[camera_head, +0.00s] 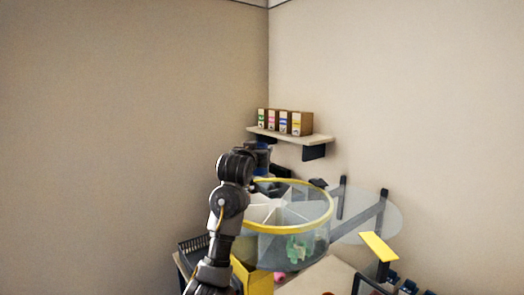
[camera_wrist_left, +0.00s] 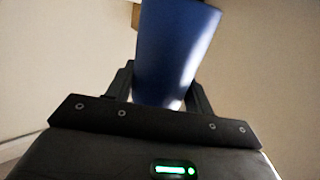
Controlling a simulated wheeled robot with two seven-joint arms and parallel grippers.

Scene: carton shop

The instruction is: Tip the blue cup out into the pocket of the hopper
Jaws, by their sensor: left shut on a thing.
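The blue cup (camera_wrist_left: 175,50) is between the two fingers of my left gripper (camera_wrist_left: 160,88) in the left wrist view, and the gripper is shut on it. In the head view the cup (camera_head: 262,155) shows small and dark beside my left wrist, above the far left of the hopper. The hopper (camera_head: 326,222) is a round clear drum with a yellow rim, split into pockets by pale dividers. Something green shows in its front pocket. The cup's contents are hidden. My right gripper is not in view.
A wall shelf (camera_head: 290,136) with several small cartons (camera_head: 284,122) is behind the hopper. A clear round disc (camera_head: 372,215) and a yellow flap (camera_head: 379,247) are at its right. A dark basket (camera_head: 192,243) and a yellow box (camera_head: 258,279) are at the front left.

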